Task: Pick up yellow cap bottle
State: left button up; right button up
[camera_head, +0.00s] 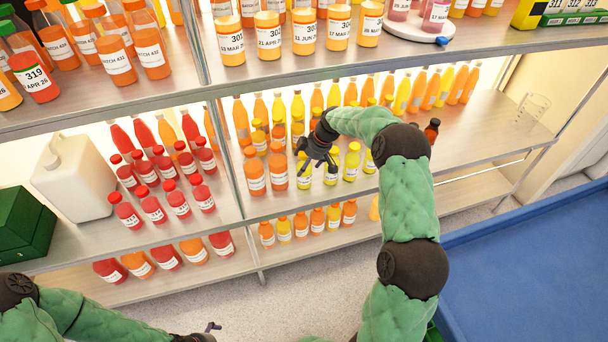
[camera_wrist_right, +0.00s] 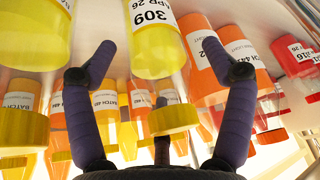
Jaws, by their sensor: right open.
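Several yellow bottles with yellow caps stand on the middle shelf (camera_head: 460,160) in the head view, among them one yellow bottle (camera_head: 304,172) beside orange bottles and another (camera_head: 352,163) to the right. My right gripper (camera_head: 316,158) reaches in at this row and partly hides the bottles behind it. In the right wrist view, which appears upside down, the right gripper (camera_wrist_right: 158,60) is open. A yellow-cap bottle labelled 309 (camera_wrist_right: 154,40) shows between its fingers, with gaps on both sides. My left gripper (camera_head: 210,329) is low at the bottom edge, mostly out of frame.
Orange bottles (camera_wrist_right: 235,65) stand close beside bottle 309, and another yellow bottle (camera_wrist_right: 30,40) is on its other side. Red bottles (camera_head: 152,208) and a white jug (camera_head: 75,178) stand left. The upper shelf (camera_head: 185,90) hangs above the arm. The shelf's right end is fairly clear.

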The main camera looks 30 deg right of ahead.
jog(key=shift+x, duration=0.75)
jog(key=c, duration=1.3)
jog(key=shift+c, duration=0.2)
